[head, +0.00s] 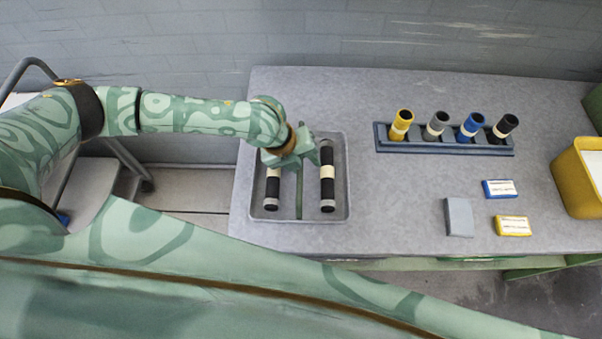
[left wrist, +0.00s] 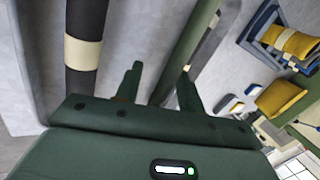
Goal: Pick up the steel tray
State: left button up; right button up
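The steel tray (head: 344,185) lies flat on the left end of the grey table. It holds two black cylinders (head: 327,192) with cream bands, one on each side of a thin green bar (head: 299,200). In the left wrist view the tray's wall (left wrist: 24,70) shows at left. My left gripper (head: 299,164) is over the tray's middle, hiding part of the bar and the left cylinder. In the left wrist view its two fingers (left wrist: 160,85) are apart, with the green bar (left wrist: 188,48) running between them; contact cannot be told. My right gripper is not in view.
A blue-grey rack (head: 445,147) with yellow, grey, blue and black cylinders stands to the right on the table (head: 400,195). A grey block (head: 458,217), a blue box (head: 499,189) and a yellow box (head: 513,225) lie in front. A yellow bin (head: 575,185) stands at the right edge.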

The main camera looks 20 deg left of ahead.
pick_arm(q)
grip_shut()
jog(key=shift+s, duration=0.1)
dwell(1.3)
